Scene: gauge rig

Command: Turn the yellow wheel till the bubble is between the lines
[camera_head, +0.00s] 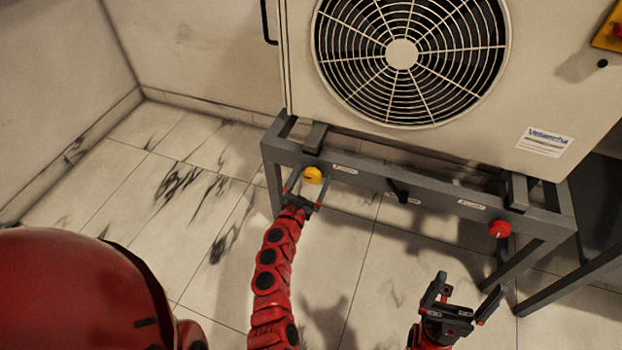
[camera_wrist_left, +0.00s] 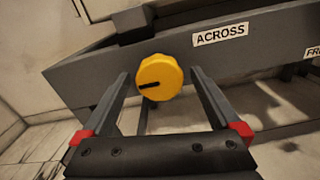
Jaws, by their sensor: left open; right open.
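The yellow wheel (camera_head: 313,175) is on the front rail of the grey stand, near its left end. In the left wrist view the yellow wheel (camera_wrist_left: 159,77) carries a dark mark pointing left, and a label reading ACROSS is to its right. My left gripper (camera_head: 305,181) is open, its fingers on either side of the wheel; in the wrist view the left gripper (camera_wrist_left: 158,85) shows gaps beside the wheel, and contact cannot be told. My right gripper (camera_head: 468,291) is open and empty, low and left of the red wheel. I cannot make out a bubble or lines in either view.
A red wheel (camera_head: 499,229) is on the rail's right end, and a black lever (camera_head: 398,190) is near its middle. The grey stand (camera_head: 430,200) carries a large fan unit (camera_head: 560,90). The tiled floor (camera_head: 180,190) at left is clear.

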